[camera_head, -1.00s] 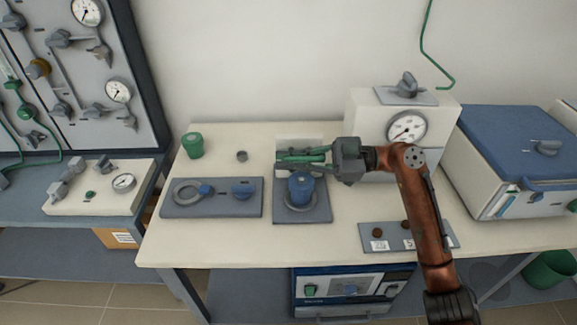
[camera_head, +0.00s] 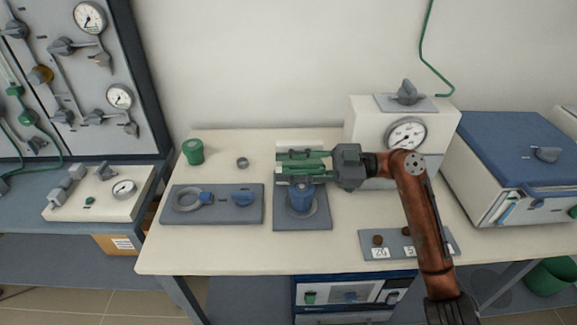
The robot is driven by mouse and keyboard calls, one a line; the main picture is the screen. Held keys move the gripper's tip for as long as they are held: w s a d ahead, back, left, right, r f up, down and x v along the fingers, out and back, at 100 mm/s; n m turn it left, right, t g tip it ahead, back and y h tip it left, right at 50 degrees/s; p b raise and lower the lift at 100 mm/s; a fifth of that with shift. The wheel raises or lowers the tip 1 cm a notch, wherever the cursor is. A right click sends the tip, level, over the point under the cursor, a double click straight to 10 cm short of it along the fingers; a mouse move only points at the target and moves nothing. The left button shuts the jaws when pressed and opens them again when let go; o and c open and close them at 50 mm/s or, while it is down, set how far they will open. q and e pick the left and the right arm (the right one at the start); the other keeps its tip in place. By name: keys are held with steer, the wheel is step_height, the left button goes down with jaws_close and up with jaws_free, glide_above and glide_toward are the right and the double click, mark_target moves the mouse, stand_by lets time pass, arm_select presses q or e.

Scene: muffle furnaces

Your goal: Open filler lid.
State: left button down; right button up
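My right gripper (camera_head: 300,164) points left, its green fingers level over the back edge of a grey plate (camera_head: 282,222). I cannot tell if the fingers are apart or closed. A blue cap (camera_head: 301,200) with a grey ring at its base stands on that plate, just in front of the fingers; they partly cover its top. A pale panel (camera_head: 286,147) shows behind the fingers, partly hidden by them. No part is clearly marked as the filler lid. My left gripper is out of view.
A grey plate (camera_head: 220,214) with a ring and blue knobs lies to the left. A green cup (camera_head: 193,152) and small grey ring (camera_head: 242,163) stand behind it. A gauge box (camera_head: 372,116) and blue-lidded box (camera_head: 513,140) stand right. The table's front left is clear.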

steer(key=d, duration=1.2)
